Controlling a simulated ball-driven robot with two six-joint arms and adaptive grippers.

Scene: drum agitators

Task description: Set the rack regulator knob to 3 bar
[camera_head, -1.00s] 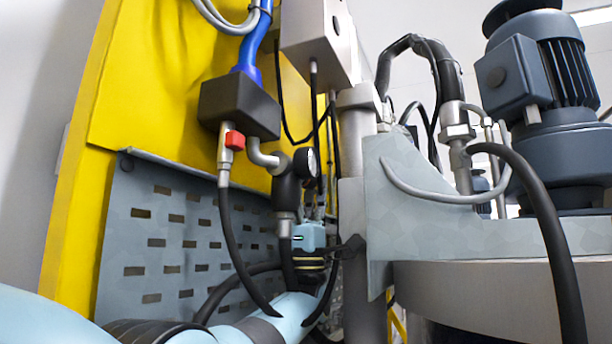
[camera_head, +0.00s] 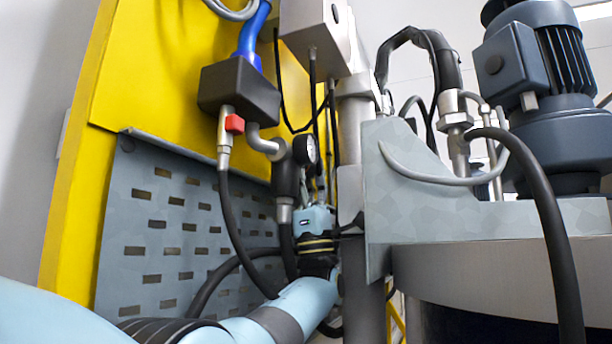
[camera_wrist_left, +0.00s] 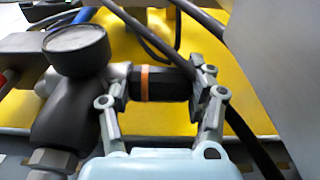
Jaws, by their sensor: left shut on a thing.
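The regulator knob (camera_wrist_left: 173,84) is black with an orange band and sticks out sideways from the dark regulator body (camera_wrist_left: 68,118) in the left wrist view. My left gripper (camera_wrist_left: 160,86) has one finger at each end of the knob and is shut on it. The round pressure gauge (camera_wrist_left: 77,50) stands on the regulator body; its face is not readable there. In the head view the gauge (camera_head: 305,150) faces right, too small to read, above my left gripper (camera_head: 319,192). The knob is not clear there. My right gripper is not in view.
A black block (camera_head: 238,93) with a red valve handle (camera_head: 234,124) hangs on the yellow panel left of the regulator. Black hoses (camera_head: 228,215) loop beside my left arm. A grey column (camera_head: 354,140) and bracket (camera_head: 440,205) stand close on the right.

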